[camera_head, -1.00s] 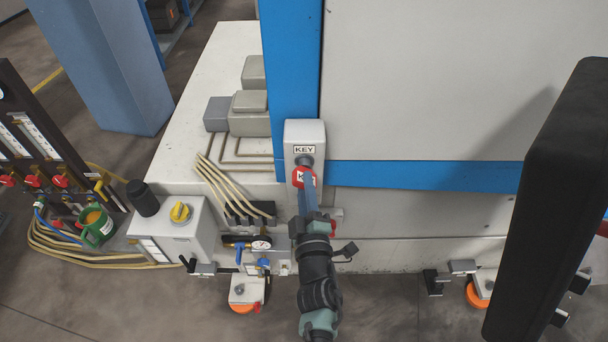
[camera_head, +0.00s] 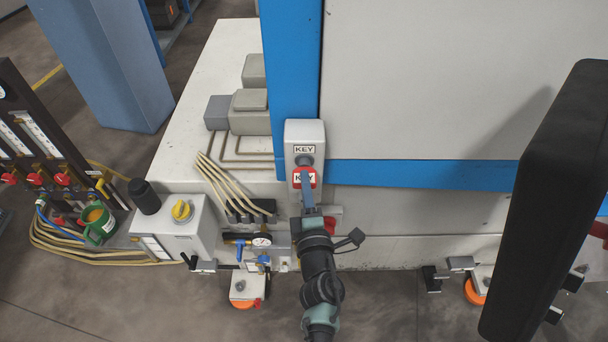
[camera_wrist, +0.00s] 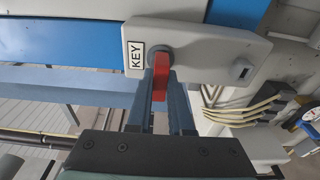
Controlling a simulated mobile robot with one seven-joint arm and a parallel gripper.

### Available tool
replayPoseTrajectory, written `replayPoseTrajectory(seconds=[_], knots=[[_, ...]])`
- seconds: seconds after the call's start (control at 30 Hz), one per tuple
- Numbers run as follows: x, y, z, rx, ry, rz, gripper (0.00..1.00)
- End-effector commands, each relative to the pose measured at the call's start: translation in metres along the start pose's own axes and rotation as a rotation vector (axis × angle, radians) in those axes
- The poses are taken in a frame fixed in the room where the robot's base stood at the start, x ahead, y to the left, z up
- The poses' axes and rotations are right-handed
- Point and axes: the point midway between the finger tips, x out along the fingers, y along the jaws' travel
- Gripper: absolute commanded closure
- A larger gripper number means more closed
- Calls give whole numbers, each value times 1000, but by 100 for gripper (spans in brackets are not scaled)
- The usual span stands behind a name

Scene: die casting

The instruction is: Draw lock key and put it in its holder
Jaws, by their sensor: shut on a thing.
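My gripper (camera_head: 306,188) is shut on the red key. In the wrist view the key (camera_wrist: 160,82) stands between my two fingers (camera_wrist: 159,100), its far end at the lock barrel (camera_wrist: 158,56). I cannot tell whether it is still inserted.
Pale hoses (camera_head: 215,185) and a gauge (camera_head: 262,240) lie left of my gripper. A control box with a yellow knob (camera_head: 181,211) stands farther left. A large black panel (camera_head: 545,200) fills the right side. Open floor (camera_head: 380,305) shows in front.

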Motion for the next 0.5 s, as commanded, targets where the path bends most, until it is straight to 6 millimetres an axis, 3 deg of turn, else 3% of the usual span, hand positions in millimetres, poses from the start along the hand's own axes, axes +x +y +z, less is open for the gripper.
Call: replayPoseTrajectory(seconds=[0.5], knots=[[-6,0,-1,3,0,0,100]])
